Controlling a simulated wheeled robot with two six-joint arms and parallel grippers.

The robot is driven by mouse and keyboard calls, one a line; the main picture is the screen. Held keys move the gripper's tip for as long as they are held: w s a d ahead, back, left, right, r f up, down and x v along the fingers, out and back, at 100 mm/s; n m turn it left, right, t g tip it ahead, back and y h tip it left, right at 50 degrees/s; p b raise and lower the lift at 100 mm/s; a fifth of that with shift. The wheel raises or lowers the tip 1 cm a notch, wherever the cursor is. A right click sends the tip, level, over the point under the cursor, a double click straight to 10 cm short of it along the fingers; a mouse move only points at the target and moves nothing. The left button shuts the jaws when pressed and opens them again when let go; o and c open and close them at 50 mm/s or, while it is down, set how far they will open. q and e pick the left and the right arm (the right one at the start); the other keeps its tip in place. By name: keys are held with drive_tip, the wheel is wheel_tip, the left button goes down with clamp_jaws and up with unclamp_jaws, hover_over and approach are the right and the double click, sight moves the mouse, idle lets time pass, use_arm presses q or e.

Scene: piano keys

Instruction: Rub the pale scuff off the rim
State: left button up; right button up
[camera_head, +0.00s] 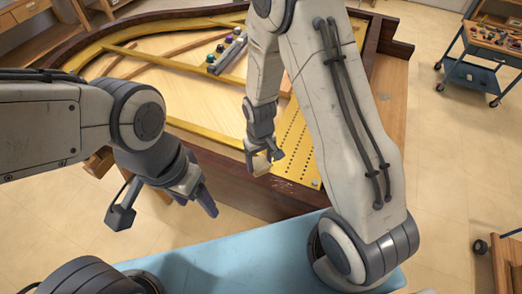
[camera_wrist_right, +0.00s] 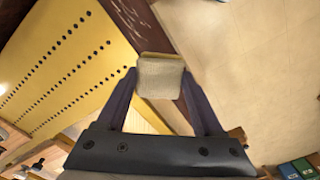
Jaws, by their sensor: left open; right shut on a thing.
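The dark wooden rim (camera_head: 235,180) runs along the near side of the piano's open body. A pale scuff (camera_head: 285,184) marks the rim just right of my right gripper. The scuff also shows in the right wrist view (camera_wrist_right: 130,12), beyond the fingertips. My right gripper (camera_head: 261,165) is shut on a beige pad (camera_wrist_right: 160,78), held between both fingers. The pad is over or close to the rim; I cannot tell whether it touches. My left gripper (camera_head: 198,204) is open and empty, in front of the piano's near side and left of the right gripper.
The gold piano frame (camera_head: 292,148) with rows of holes lies beside the rim. Small coloured items (camera_head: 222,48) sit farther back inside the piano. A light-blue surface (camera_head: 235,255) lies below my arms. A blue cart (camera_head: 478,65) stands at the far right. Tiled floor is open at left.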

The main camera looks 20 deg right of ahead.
sight(260, 163)
drive_tip(key=shift+r+p, duration=0.95)
drive_tip(key=shift+r, duration=0.55)
